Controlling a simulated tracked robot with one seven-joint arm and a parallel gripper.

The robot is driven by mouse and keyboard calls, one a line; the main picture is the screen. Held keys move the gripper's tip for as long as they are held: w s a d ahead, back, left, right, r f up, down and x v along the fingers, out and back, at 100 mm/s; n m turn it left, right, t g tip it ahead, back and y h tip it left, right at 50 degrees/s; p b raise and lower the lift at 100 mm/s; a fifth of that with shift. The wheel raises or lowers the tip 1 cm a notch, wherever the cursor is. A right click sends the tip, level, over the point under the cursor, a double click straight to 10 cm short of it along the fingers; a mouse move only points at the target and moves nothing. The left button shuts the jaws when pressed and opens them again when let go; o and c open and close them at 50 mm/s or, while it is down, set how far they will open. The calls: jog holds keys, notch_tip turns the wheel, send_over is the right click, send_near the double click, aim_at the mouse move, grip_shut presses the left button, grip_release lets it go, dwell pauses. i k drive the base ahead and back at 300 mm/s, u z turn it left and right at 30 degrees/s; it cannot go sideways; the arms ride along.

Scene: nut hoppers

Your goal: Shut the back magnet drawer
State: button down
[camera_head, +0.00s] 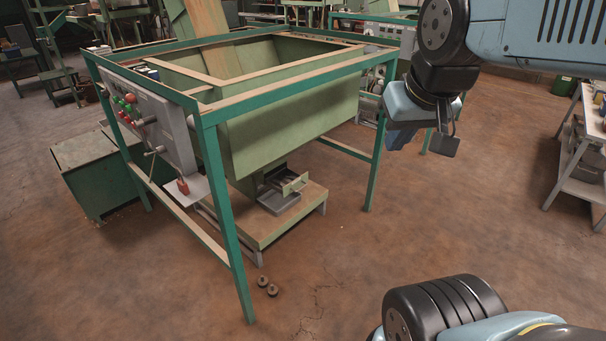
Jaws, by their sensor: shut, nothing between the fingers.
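A green hopper (285,105) hangs in a teal frame (222,215). Under its outlet, a small magnet drawer with a green front and a handle (295,184) juts out toward the right, apparently pulled open. I cannot tell for sure whether this is the back one. A grey metal tray (281,203) sits just below it. My gripper (443,145) is at the upper right, in the air, well apart from the drawer and right of the frame. It looks shut and empty; its fingertips are small and partly unclear.
A low green platform (258,225) stands under the outlet. Frame legs and a lower rail (346,147) border the drawer area. A control panel (140,115) is at the left. Open floor lies right of the frame; a table (580,160) is far right.

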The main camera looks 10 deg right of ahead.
aim_at(290, 184)
jog(key=i, duration=0.9)
jog(key=u, duration=0.05)
